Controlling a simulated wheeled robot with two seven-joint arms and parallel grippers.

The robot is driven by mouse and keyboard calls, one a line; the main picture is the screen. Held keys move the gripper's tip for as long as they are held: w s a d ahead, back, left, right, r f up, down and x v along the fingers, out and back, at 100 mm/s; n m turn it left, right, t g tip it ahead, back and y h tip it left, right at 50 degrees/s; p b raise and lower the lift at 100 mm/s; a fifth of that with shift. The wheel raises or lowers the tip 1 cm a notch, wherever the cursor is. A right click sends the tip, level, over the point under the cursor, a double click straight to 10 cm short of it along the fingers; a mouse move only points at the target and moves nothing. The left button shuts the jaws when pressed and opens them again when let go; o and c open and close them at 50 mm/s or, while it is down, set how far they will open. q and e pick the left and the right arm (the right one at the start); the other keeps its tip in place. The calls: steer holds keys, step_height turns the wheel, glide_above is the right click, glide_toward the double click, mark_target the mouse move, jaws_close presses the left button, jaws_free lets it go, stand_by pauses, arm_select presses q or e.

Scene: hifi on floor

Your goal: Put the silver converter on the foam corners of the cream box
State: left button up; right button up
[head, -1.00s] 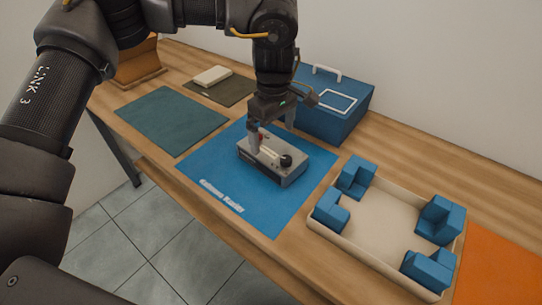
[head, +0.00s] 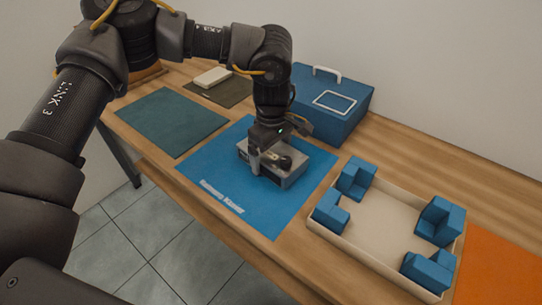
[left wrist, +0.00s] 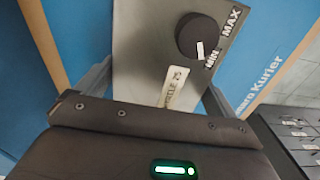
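The silver converter (head: 292,174), a grey box with a black knob, lies on the blue mat. My left gripper (head: 269,160) is lowered over it, fingers straddling its narrow width. In the left wrist view the converter (left wrist: 150,45) shows its knob and a label between the fingers (left wrist: 155,88), which lie close along both sides; whether they press on it cannot be told. The fingertips are hidden. The shallow cream box (head: 376,229) stands to the right, with blue foam corners (head: 357,178) inside its corners and a bare middle. My right gripper is not in view.
The blue mat (head: 230,188) lies under the converter. A blue case with a white handle (head: 345,98) stands close behind. A green mat (head: 172,121), a dark mat with a cream block (head: 212,77), and an orange mat (head: 500,268) also lie on the wooden bench (head: 420,165).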

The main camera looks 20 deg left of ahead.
mark_target(272, 150)
arm_select(q)
steer(key=shift+w+r, duration=0.1)
steer(key=c, duration=1.5)
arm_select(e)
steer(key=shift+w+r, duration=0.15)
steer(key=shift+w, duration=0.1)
arm_select(q)
steer(key=shift+r, duration=0.5)
step_height(272, 150, up, 2)
steer(key=shift+r, duration=0.1)
steer(key=s+r, duration=0.2)
steer(key=r, duration=0.1)
steer(key=s+r, duration=0.3)
steer(key=shift+s+a, duration=0.1)
steer(key=s+r+b, duration=0.1)
steer(key=s+r, duration=0.2)
steer(key=s, duration=0.6)
steer(key=shift+a+r, duration=0.25)
steer(key=shift+r, duration=0.1)
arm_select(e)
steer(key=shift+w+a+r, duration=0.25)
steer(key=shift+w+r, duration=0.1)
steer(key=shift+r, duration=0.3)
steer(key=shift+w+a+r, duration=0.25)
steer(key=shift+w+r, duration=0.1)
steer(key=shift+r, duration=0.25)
